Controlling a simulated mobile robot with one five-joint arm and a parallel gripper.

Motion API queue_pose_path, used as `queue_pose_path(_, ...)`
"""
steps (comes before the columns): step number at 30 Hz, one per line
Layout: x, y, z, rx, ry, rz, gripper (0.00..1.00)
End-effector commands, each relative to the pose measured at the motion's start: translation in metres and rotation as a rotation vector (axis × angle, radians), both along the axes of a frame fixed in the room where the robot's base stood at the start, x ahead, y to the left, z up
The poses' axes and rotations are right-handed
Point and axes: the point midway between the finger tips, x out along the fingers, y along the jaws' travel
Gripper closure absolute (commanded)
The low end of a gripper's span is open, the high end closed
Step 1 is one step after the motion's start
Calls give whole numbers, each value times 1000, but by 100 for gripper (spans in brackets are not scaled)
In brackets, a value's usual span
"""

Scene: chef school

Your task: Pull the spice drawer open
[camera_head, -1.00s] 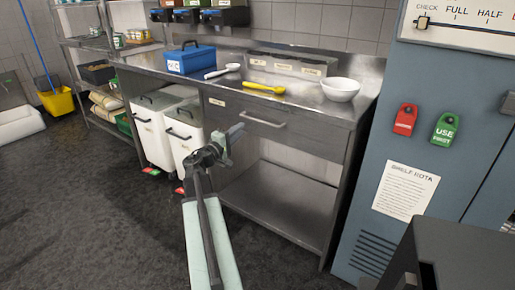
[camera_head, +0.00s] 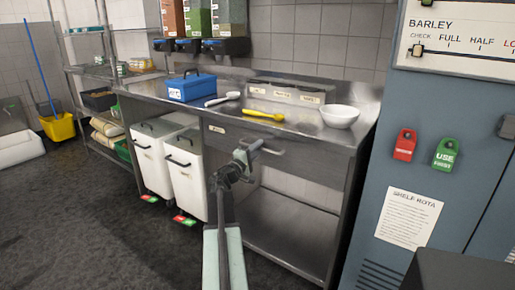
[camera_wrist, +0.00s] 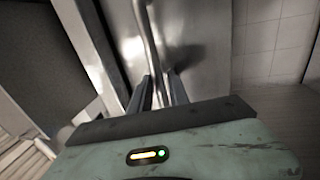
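The spice drawer (camera_head: 308,163) is a steel drawer front under the steel counter, with a small label at its upper left. It looks flush with the counter frame. Its bar handle (camera_head: 274,152) runs across the front; my gripper covers its left part. My gripper (camera_head: 248,153) is at the handle. In the wrist view the handle bar (camera_wrist: 147,35) runs down between my two dark fingers (camera_wrist: 159,84). The fingers stand apart, one on each side of the bar, with no clear grip on it. Contact with the bar cannot be made out.
On the counter are a blue box (camera_head: 191,87), a white spoon (camera_head: 222,99), a yellow spoon (camera_head: 263,115) and a white bowl (camera_head: 339,116). White bins (camera_head: 186,173) stand below at left. A blue-grey cabinet (camera_head: 443,120) stands at right.

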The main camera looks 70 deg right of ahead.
Motion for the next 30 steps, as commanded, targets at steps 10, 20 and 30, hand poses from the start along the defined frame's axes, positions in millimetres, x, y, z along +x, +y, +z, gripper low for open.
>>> queue_pose_path(10, 1, 1, -1, 1, -1, 2, 100)
queue_pose_path(20, 2, 1, -1, 1, -1, 2, 100)
queue_pose_path(30, 2, 1, -1, 1, -1, 3, 100)
